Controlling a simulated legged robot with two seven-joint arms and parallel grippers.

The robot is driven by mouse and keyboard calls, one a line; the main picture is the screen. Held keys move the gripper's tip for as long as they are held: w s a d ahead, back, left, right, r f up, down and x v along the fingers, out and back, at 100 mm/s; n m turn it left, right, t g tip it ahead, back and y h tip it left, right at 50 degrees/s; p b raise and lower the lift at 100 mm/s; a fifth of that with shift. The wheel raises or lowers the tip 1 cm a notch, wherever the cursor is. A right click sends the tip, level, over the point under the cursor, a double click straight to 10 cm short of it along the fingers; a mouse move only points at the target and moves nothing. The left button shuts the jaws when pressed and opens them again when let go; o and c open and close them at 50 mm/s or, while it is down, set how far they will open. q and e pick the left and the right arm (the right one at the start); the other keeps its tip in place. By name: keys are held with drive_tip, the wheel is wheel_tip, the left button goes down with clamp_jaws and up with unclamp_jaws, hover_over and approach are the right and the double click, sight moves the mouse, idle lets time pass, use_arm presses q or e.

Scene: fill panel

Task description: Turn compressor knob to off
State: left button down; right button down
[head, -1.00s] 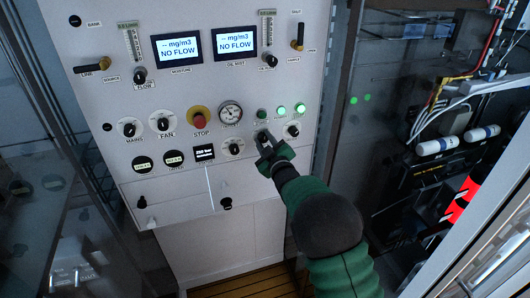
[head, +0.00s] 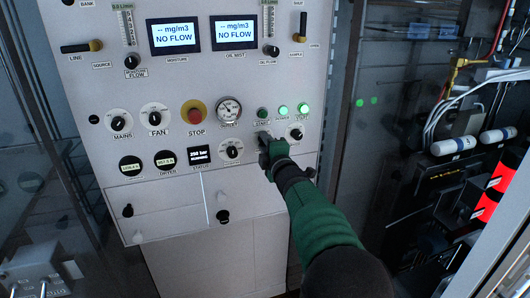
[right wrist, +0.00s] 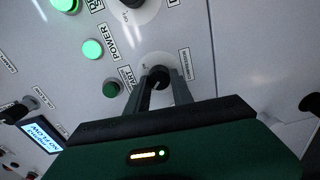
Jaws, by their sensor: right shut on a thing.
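The compressor knob (right wrist: 158,76) is a small black knob on a round pale plate, in the middle of the right wrist view. In the head view my right gripper (head: 266,142) reaches the panel below the dark green start button (head: 262,113) and hides the knob. The knob's exact pointer angle is hard to tell. My left gripper is not in view.
The grey panel (head: 200,72) carries several other controls close by: another knob (head: 296,133) to the right, a gauge (head: 229,109), a red stop button (head: 194,112) and a status screen (head: 200,154). Two green lights are lit. Pipes and red and white cylinders stand at the right.

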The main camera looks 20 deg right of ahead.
drive_tip(key=shift+d+r+n+b, duration=0.1)
drive_tip(key=shift+r+n+b, duration=0.1)
drive_tip(key=shift+n+b, duration=0.2)
drive_tip(key=shift+r, duration=0.1)
drive_tip(key=c, duration=1.1)
unclamp_jaws()
drive_tip(key=shift+f, duration=0.2)
drive_tip(key=s+b, duration=0.5)
drive_tip(key=s, duration=1.2)
drive_tip(key=shift+d, duration=0.3)
